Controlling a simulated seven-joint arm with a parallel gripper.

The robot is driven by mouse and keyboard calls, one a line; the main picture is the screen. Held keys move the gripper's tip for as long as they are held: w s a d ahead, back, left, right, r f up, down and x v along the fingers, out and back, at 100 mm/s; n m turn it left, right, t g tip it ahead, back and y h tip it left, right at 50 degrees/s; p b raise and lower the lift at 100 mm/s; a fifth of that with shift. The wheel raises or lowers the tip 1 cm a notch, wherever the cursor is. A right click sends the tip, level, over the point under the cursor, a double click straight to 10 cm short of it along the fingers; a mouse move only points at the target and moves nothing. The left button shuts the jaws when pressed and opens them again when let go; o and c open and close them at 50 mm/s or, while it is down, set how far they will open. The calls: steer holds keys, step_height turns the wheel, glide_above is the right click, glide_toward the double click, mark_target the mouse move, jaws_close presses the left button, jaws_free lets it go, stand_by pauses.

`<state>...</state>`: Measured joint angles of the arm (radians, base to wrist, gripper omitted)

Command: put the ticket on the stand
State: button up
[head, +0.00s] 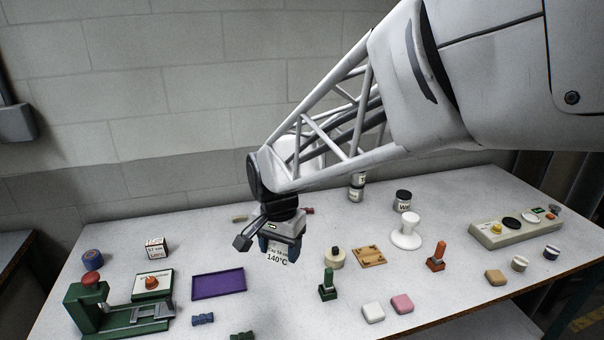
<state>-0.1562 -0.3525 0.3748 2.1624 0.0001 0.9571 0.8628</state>
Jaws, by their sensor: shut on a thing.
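My gripper (279,250) is shut on a white ticket (278,258), which hangs upright below the fingers above the table. The ticket carries small print and a larger "140°C"; its upper part is hidden by the fingers. I cannot tell for sure which piece is the stand. A small green upright piece on a base (327,287) stands to the right and nearer the front. A similar orange piece (436,261) stands farther right. A white mushroom-shaped piece (406,236) with a round foot is behind them.
A green press (90,308) and a purple tray (219,284) are at left. A wooden plate (370,256) and a round cream piece (334,260) lie right of my gripper. White and pink blocks (402,303) lie in front. A control box (514,228) is at right.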

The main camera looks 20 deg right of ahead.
steer(key=w+d+m, duration=0.2)
steer(key=d+m, duration=0.3)
steer(key=d, duration=1.4)
steer(key=w+d+m, duration=0.2)
steer(key=d+m, duration=0.3)
steer(key=d, duration=1.4)
steer(key=f, duration=0.5)
steer(key=shift+s+f, duration=0.3)
steer(key=shift+f, duration=0.1)
glide_above(411, 216)
steer(key=shift+f, duration=0.7)
steer(key=shift+f, duration=0.1)
